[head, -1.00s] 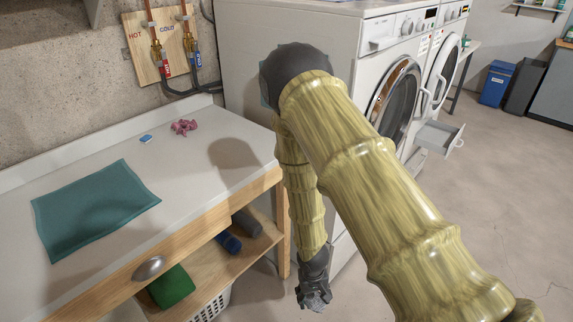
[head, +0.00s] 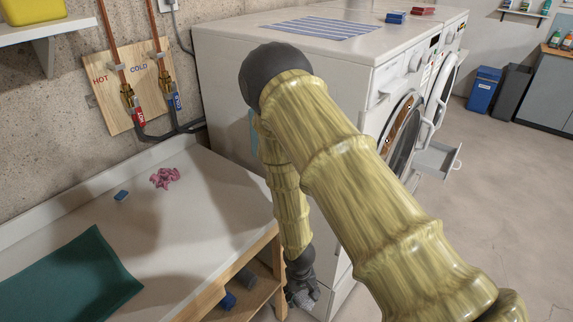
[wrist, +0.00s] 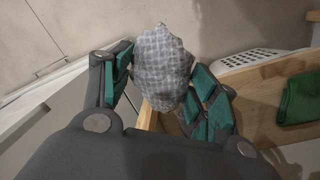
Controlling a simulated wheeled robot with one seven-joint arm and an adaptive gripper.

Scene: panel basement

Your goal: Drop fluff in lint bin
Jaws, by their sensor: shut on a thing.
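My gripper (wrist: 160,85) is shut on a grey, pale-patterned lump of fluff (wrist: 161,65), which sits between the teal finger pads in the wrist view. In the head view my gripper (head: 303,291) hangs low, beside the front right corner of the white counter and in front of the washer. The fluff is small and hard to tell apart from the gripper there. A blue bin (head: 484,91) and a dark bin (head: 510,92) stand on the floor far off at the back right. I cannot tell which one is the lint bin.
The white counter (head: 200,235) holds a teal cloth (head: 70,280), a pink crumpled cloth (head: 165,177) and a small blue block (head: 121,195). A washer's drawer (head: 437,160) sticks out. The concrete floor (head: 470,230) at right is clear.

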